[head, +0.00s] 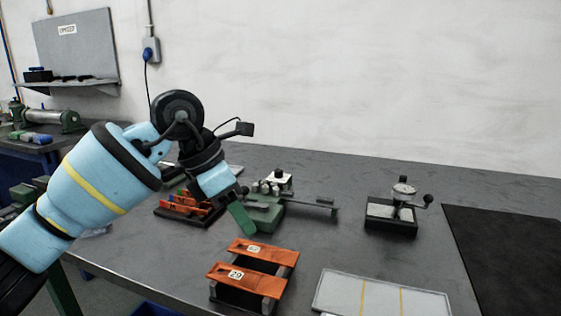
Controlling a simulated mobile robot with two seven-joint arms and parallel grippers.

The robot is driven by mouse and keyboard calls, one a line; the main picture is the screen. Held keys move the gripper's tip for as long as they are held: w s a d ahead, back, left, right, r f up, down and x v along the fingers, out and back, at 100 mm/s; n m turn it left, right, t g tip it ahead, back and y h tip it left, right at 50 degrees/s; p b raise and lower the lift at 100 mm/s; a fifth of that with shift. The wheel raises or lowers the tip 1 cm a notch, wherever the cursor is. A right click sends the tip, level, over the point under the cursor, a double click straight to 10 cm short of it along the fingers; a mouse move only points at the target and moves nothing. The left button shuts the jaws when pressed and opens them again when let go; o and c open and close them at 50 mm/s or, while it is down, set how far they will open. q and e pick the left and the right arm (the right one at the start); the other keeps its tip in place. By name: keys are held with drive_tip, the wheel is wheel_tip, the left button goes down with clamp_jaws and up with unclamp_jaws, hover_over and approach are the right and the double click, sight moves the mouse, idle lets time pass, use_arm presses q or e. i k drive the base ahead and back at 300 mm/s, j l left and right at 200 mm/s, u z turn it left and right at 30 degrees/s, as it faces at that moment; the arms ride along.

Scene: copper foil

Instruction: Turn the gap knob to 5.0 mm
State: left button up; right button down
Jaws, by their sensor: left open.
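A small green-based machine (268,208) stands mid-table, with pale cylinders, a metal block and a long bar reaching right. A dark knob (278,173) sits on top of its block. This looks like the gap knob, but its scale and any reading are too small to make out. My left gripper (243,208) is just left of and in front of this machine, pointing down and right, open with nothing visibly in it. It hides part of the machine's left side. A green finger shows at its tip; I cannot tell whether it touches the machine. My right gripper is out of view.
Two orange-topped blocks with number tags (248,278) stand in front. A pale tray with yellow lines (385,296) lies front right. A dial gauge stand (392,215) is at right, beside a black mat (510,250). An orange rack (185,207) is left of the machine.

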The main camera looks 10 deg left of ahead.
sight(278, 173)
drive_tip(key=i, duration=1.1)
